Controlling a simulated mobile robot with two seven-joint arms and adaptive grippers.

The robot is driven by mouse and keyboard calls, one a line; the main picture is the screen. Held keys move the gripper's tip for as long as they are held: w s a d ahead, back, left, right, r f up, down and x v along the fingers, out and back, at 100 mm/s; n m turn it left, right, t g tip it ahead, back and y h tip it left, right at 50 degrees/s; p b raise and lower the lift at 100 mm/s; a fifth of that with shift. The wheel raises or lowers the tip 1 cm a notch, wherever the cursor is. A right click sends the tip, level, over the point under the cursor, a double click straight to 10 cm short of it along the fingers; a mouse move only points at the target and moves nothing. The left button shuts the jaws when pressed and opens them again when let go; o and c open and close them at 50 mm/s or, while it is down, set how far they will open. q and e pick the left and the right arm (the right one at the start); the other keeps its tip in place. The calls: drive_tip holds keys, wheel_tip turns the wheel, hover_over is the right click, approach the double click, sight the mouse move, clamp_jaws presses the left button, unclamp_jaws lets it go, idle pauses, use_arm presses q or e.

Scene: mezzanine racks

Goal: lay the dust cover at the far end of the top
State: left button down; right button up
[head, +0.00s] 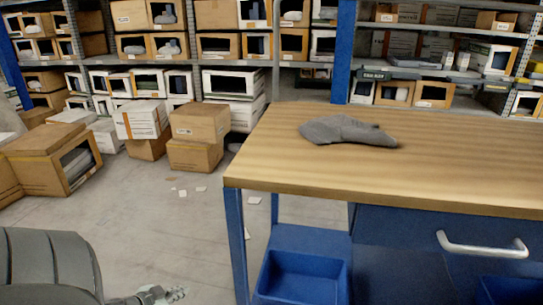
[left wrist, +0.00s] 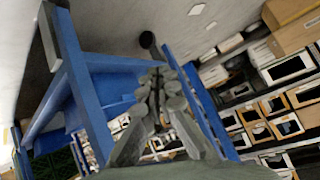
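The dust cover, a crumpled grey cloth (head: 345,131), lies loosely heaped on the wooden top (head: 440,166) of the blue workbench, near its far edge and left of the middle. Nothing touches it. My left gripper (head: 163,296) is low at the bottom of the head view, left of the bench and well apart from the cloth. In the left wrist view its fingers (left wrist: 157,85) come together with nothing seen between them. The cloth cannot be made out in that view. My right gripper is not in view.
Blue bins (head: 300,275) sit under the bench, and a drawer with a silver handle (head: 482,247) faces front. Cardboard boxes (head: 197,135) stand on the floor behind left, before loaded racks. Paper scraps lie on the otherwise open floor (head: 150,215) left of the bench.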

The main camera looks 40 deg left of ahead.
use_arm(q)
drive_tip(key=d+f+g, duration=0.2)
drive_tip(key=d+f, duration=0.1)
drive_tip(key=d, duration=0.8)
drive_tip(key=s+d+f+m+g+h, duration=0.1)
drive_tip(key=d+f+g, duration=0.2)
drive_tip(key=d, duration=0.7)
drive_tip(key=d+f+g, duration=0.2)
drive_tip(key=d+f, duration=0.2)
drive_tip(key=d, duration=0.7)
drive_tip(key=shift+s+d+f+g+h, duration=0.2)
drive_tip(key=shift+s+d+g+h, duration=0.1)
drive_tip(key=shift+d+g, duration=0.1)
